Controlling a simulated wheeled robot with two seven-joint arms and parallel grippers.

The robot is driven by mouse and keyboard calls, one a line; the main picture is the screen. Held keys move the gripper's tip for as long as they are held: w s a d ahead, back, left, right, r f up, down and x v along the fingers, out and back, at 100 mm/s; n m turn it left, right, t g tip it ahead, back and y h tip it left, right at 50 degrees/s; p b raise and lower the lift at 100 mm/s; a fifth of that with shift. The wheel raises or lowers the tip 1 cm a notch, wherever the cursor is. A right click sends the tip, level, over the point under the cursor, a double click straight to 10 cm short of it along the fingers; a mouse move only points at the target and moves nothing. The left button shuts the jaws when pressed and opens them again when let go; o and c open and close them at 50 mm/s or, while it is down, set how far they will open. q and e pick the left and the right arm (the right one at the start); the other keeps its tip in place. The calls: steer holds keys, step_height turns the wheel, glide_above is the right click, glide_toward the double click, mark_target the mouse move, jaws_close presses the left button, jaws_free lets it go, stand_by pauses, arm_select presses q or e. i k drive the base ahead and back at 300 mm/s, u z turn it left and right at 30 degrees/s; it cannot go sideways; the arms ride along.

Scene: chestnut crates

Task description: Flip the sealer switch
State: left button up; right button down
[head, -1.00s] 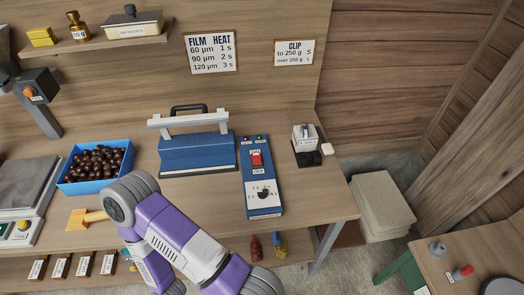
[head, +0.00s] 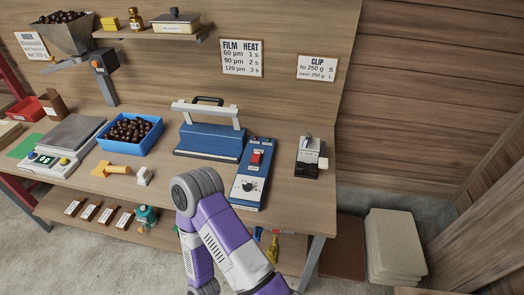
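The sealer's red rocker switch (head: 255,157) sits on the upper part of a flat blue control box (head: 240,190) with a white face. A dark round dial (head: 247,186) is below it on the same face. Which way the rocker is tipped is too small to tell. The blue sealer (head: 208,142) with its pale bar and black handle stands just left of the box. A purple and white arm of mine reaches up from the bottom centre, its bend just left of the box's lower end. Neither gripper shows in the head view.
A clip device (head: 309,157) stands right of the box. Bare bench top (head: 297,196) lies between the box and the right edge.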

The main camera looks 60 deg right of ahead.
mark_target(257, 155)
steer(key=z, duration=1)
